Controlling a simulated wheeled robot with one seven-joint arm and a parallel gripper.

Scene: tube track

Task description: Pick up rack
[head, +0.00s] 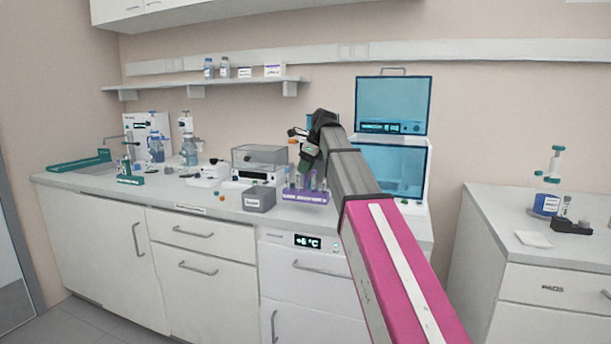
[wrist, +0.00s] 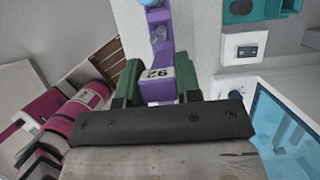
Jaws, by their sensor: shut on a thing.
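A purple rack (head: 305,196) with several clear tubes is at the front right part of the left counter. In the wrist view the purple rack (wrist: 160,91) shows a white label with dark digits and runs away from me between the green fingers. My gripper (head: 309,160) is above the rack in the head view. In the wrist view my gripper (wrist: 157,84) is shut on the near part of the rack. I cannot tell whether the rack touches the counter. A second, teal rack (head: 130,180) stands on the counter at the left.
A grey box (head: 259,199) sits just left of the purple rack. A wall shelf (head: 205,86) hangs above. A gap separates the right counter (head: 510,230).

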